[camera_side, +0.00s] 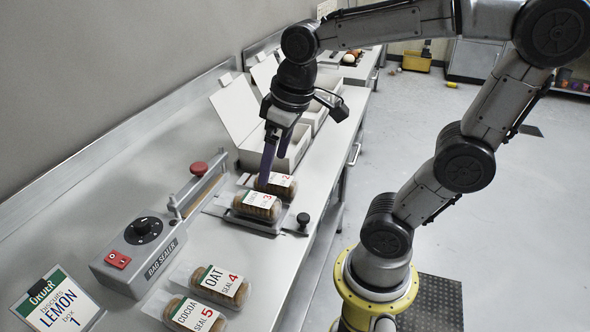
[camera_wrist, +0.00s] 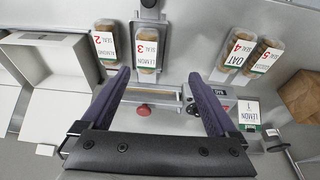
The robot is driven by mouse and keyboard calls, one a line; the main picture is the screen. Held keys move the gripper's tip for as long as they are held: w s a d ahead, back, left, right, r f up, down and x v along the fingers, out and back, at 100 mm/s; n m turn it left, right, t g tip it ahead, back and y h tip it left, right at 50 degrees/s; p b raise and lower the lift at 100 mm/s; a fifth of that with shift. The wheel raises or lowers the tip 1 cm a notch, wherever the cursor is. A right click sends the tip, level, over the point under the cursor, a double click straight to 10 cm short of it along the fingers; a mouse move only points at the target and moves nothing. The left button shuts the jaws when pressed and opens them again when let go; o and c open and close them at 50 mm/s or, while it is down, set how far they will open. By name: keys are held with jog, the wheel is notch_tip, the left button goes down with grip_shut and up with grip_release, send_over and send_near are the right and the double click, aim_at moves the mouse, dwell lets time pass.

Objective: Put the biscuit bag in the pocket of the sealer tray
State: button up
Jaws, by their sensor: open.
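The lemon biscuit bag (camera_side: 258,201), marked seal 3, lies label up on the metal sealer tray (camera_side: 276,228), within its raised edges. I cannot tell how deep it sits in the pocket. It also shows in the wrist view (camera_wrist: 147,52), ahead of the fingers and between their lines. My gripper (camera_side: 273,172) points down with its purple fingers close to the lemon bag and the almond bag (camera_side: 281,183), marked seal 2. In the wrist view my gripper (camera_wrist: 158,73) is spread wide with nothing between its fingers.
The grey bag sealer (camera_side: 140,245) has a red-knobbed arm (camera_side: 199,169). Oat (camera_side: 222,283) and cocoa (camera_side: 193,314) bags lie nearer the camera. An order card (camera_side: 58,302) reads lemon, box 1. Open white boxes (camera_side: 236,109) line the bench behind my gripper.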

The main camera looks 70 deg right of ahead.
jog(key=s+a+f+t, duration=0.1)
jog(key=s+t, duration=0.1)
jog(key=s, duration=0.4)
jog(key=shift+a+t, duration=0.3)
jog(key=shift+a, duration=0.1)
dwell(0.6)
